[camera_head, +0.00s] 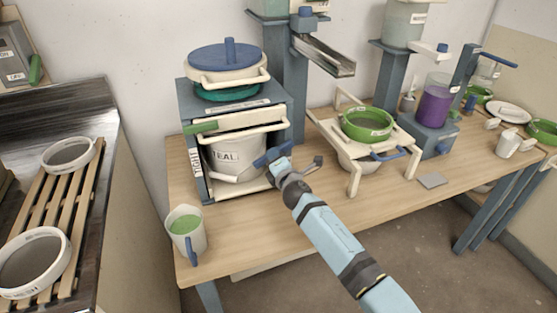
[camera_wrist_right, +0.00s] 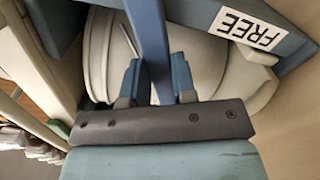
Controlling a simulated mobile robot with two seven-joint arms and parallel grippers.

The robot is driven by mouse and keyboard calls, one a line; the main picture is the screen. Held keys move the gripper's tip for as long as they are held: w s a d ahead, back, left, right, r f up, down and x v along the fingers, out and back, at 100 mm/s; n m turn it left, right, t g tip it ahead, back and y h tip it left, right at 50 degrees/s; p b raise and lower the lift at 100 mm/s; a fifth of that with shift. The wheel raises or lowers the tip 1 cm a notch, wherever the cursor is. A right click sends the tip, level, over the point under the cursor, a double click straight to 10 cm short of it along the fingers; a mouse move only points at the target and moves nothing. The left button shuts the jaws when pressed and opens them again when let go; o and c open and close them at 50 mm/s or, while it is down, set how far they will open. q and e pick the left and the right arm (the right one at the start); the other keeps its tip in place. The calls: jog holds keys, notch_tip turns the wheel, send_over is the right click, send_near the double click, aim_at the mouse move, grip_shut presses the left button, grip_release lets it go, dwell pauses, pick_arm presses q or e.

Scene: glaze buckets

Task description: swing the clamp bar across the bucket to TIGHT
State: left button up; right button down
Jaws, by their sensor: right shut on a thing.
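The white bucket (camera_head: 232,158) marked TEAL stands in the lower bay of a grey-blue press frame (camera_head: 284,118). The blue clamp bar (camera_head: 272,152) shows at the bucket's right front. My right gripper (camera_head: 277,164) is at this bar. In the wrist view the bar (camera_wrist_right: 150,40) runs between the two fingers of the gripper (camera_wrist_right: 156,82), which is shut on it. The bucket (camera_wrist_right: 205,55) shows behind the bar there. A FREE label (camera_wrist_right: 250,28) is on the frame at the right. A label on the left post (camera_head: 195,162) is too small to read surely. My left gripper is not in view.
A jug of green glaze (camera_head: 187,232) stands at the table's front left. A white stand (camera_head: 355,165) with a green sieve (camera_head: 367,124) is to the right. A white rail (camera_head: 240,130) crosses above the bucket. The table front between jug and stand is mostly clear.

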jog(key=m, duration=0.1)
jog(key=r+m+p, duration=0.1)
jog(key=m, duration=0.1)
jog(key=r+m, duration=0.1)
jog(key=m, duration=0.1)
jog(key=shift+s+a+r, duration=0.15)
jog(key=shift+a+r, duration=0.05)
jog(key=shift+a, duration=0.1)
dwell(0.4)
jog(key=c, duration=0.9)
grip_release()
